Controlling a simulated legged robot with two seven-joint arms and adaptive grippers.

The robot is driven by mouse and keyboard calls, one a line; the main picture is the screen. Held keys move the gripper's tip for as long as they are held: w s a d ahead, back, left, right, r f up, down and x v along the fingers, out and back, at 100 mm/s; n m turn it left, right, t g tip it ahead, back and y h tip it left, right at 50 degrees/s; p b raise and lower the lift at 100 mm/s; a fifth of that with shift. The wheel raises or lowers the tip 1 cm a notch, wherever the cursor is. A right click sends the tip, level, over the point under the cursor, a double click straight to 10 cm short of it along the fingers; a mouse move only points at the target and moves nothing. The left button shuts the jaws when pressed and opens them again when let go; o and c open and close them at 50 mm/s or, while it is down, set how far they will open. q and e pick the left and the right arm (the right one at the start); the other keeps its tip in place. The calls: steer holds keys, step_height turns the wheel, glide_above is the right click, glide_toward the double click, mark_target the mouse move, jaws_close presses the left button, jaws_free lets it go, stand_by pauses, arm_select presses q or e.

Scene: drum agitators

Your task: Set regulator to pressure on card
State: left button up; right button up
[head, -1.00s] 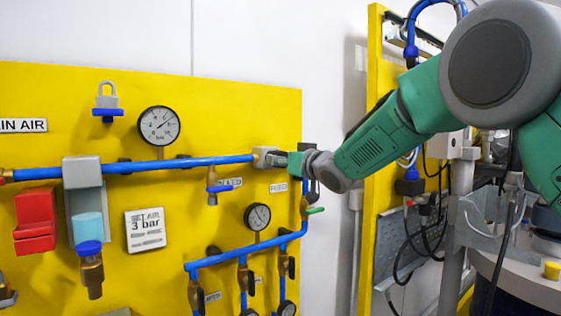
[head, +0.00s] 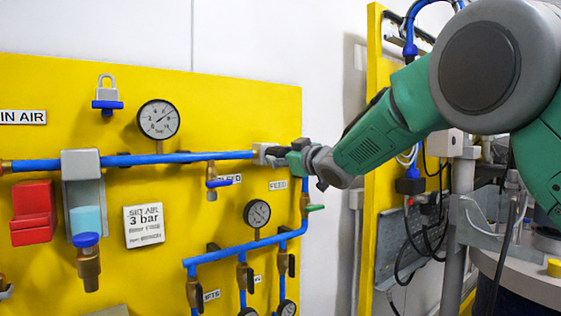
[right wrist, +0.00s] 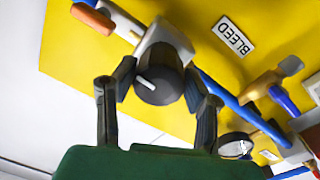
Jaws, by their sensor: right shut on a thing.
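The regulator (head: 262,153) is a grey block at the right end of the upper blue pipe on the yellow panel. Its black knob with a white mark (right wrist: 155,90) faces the right wrist camera. My right gripper (right wrist: 160,78) is shut on the knob, one finger on each side; in the head view the gripper (head: 284,157) hides most of it. The white card (head: 144,225) reads "SET AIR 3 bar", with smaller lines too blurred to read. The large round gauge (head: 158,119) above the pipe has its needle pointing up and right. My left gripper is not in view.
A smaller gauge (head: 257,213) and lower blue pipes with several valves sit below the regulator. A red block (head: 33,213) and a padlock (head: 106,92) are at the left. A second yellow panel with hoses (head: 373,190) stands at the right.

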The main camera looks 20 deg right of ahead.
steer(key=shift+n, duration=0.4)
steer(key=o, duration=1.1)
steer(key=shift+o, duration=0.2)
steer(key=shift+s, duration=0.1)
steer(key=v, duration=1.1)
steer(key=shift+s+d+f, duration=0.2)
steer(key=shift+s+d, duration=0.05)
